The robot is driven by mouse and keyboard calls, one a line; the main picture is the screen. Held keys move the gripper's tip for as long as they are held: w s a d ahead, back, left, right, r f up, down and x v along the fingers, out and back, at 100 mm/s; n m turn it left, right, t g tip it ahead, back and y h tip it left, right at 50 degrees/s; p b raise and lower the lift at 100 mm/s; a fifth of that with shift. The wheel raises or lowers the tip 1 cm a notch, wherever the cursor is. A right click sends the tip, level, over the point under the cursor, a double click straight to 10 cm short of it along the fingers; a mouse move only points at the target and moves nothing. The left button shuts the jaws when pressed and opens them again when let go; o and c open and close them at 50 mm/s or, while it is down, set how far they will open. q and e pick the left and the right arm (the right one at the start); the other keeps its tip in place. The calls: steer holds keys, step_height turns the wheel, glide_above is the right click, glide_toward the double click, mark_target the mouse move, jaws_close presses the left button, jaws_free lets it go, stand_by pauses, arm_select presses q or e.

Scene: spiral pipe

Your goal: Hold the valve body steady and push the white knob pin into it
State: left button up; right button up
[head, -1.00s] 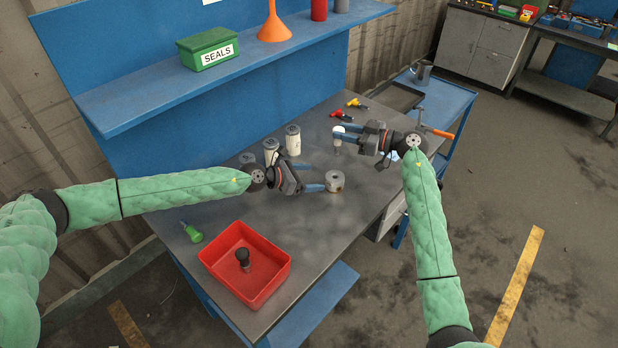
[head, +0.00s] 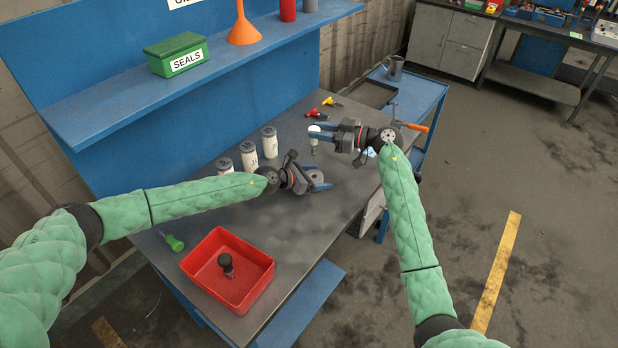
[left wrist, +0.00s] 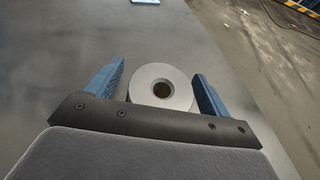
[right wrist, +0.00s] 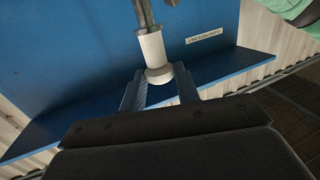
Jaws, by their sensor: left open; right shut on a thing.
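The valve body (head: 316,175) is a short grey metal cylinder with a dark round hole in its top. My left gripper (head: 320,181) is open, with a blue finger on each side of the valve body and gaps visible in the left wrist view. The white knob pin (head: 314,129) is shut in my right gripper (head: 314,132), above the bench and behind the valve body. In the right wrist view its white knob (right wrist: 152,48) is between the fingers and its metal shaft (right wrist: 145,14) points away.
A red tray (head: 256,267) with a dark knob (head: 226,262) sits at the front of the bench. Several white canisters (head: 270,143) stand behind my left gripper. A green screwdriver (head: 173,242) lies at left. Red and yellow tools (head: 318,112) lie at the back.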

arm_select(q)
steer(key=shift+w+d, duration=0.1)
steer(key=shift+d, duration=0.15)
steer(key=shift+c, duration=0.4)
steer(key=shift+f, duration=0.1)
steer(key=c, duration=1.3)
